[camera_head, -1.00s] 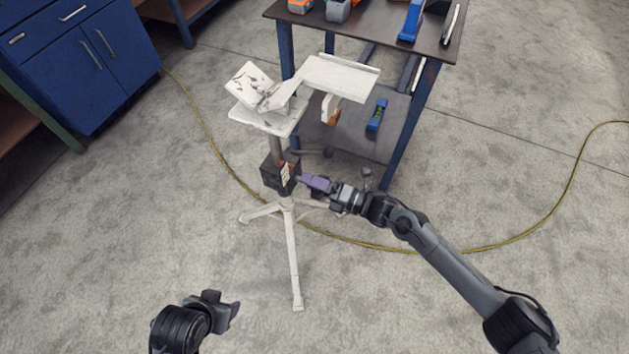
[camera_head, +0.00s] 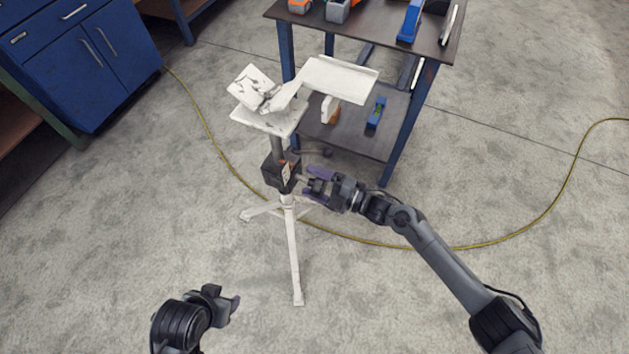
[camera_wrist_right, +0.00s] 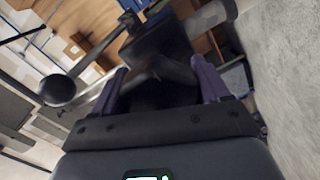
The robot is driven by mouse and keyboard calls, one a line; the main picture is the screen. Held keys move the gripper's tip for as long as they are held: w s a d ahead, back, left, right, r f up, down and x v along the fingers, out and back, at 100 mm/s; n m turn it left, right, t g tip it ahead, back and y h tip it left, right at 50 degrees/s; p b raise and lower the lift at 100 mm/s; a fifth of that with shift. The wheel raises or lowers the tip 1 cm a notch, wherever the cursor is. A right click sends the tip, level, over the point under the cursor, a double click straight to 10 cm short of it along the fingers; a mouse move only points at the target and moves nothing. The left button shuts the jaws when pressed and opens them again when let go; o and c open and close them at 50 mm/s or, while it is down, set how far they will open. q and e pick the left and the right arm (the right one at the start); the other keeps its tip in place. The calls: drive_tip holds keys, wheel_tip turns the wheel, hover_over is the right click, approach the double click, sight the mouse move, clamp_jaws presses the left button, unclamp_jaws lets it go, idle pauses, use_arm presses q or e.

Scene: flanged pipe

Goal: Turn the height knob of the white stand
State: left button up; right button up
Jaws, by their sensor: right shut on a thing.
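The white stand (camera_head: 292,250) is an upright tripod with a black box (camera_head: 280,172) on its post and a white top plate (camera_head: 268,118). My right gripper (camera_head: 314,184) is to the right of the box, its purple fingers on either side of a dark knob (camera_head: 315,186). In the right wrist view my gripper (camera_wrist_right: 160,82) has its fingers around the dark knob (camera_wrist_right: 160,88), partly in shadow. My left gripper (camera_head: 226,302) is low in the head view, away from the stand; its jaw opening is unclear.
A yellow cable (camera_head: 452,246) crosses the floor. A black ball-ended lever (camera_wrist_right: 58,90) shows in the wrist view.

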idle(0.5)
drive_tip(key=o, duration=1)
drive_tip(key=shift+s+d+p, duration=0.2)
drive_tip(key=shift+d+p, duration=0.1)
drive_tip(key=shift+d, duration=0.2)
drive_tip(key=p+v, duration=0.3)
drive_tip(key=v, duration=0.6)
drive_tip(key=shift+s+d, duration=0.2)
drive_tip(key=shift+d, duration=0.1)
